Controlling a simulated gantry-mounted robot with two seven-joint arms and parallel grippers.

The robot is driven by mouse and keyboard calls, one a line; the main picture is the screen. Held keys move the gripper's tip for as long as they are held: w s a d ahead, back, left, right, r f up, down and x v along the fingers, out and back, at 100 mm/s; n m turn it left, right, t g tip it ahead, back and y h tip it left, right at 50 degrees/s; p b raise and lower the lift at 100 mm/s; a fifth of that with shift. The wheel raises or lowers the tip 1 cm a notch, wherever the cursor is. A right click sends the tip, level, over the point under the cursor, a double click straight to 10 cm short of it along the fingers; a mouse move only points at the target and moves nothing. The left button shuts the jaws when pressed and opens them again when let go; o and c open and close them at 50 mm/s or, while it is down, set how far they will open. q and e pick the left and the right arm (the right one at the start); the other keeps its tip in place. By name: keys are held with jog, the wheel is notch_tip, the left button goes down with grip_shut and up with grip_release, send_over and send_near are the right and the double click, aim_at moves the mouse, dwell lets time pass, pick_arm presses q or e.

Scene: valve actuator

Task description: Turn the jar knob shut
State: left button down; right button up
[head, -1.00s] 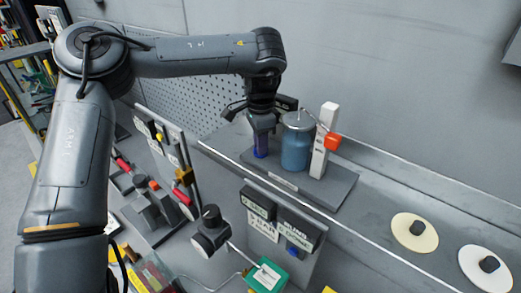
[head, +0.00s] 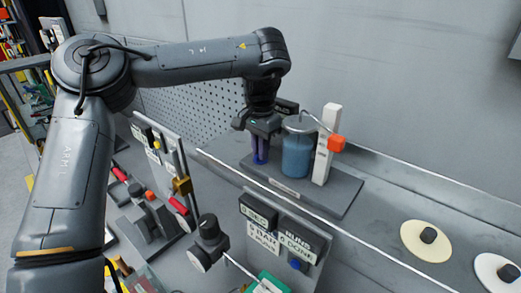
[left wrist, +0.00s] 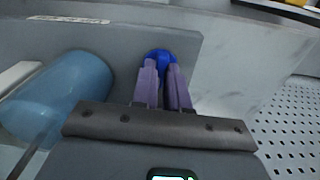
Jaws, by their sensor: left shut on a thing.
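The jar (head: 297,155) is blue with a grey lid and a bent tube, and stands upright on a grey base plate (head: 335,200). My left gripper (head: 260,158) points straight down beside the jar, on its left in the head view. In the left wrist view, a small blue knob (left wrist: 160,54) shows at the purple fingertips (left wrist: 165,72). The left gripper is shut on this knob, which the fingers partly cover. The jar also shows at the left of the wrist view (left wrist: 55,97). My right gripper is in neither view.
A white post (head: 325,150) with an orange block (head: 336,144) stands close right of the jar. A labelled panel (head: 283,232) stands in front. Two round discs with black knobs (head: 426,240) lie at the right. A perforated panel (head: 205,112) is behind my left arm.

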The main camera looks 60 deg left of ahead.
pick_arm(q)
jog(key=c, duration=1.1)
grip_release()
jog(key=shift+c, duration=0.2)
jog(key=shift+r, duration=0.1)
notch_tip(320, 180, up, 11)
jog(key=p, duration=0.4)
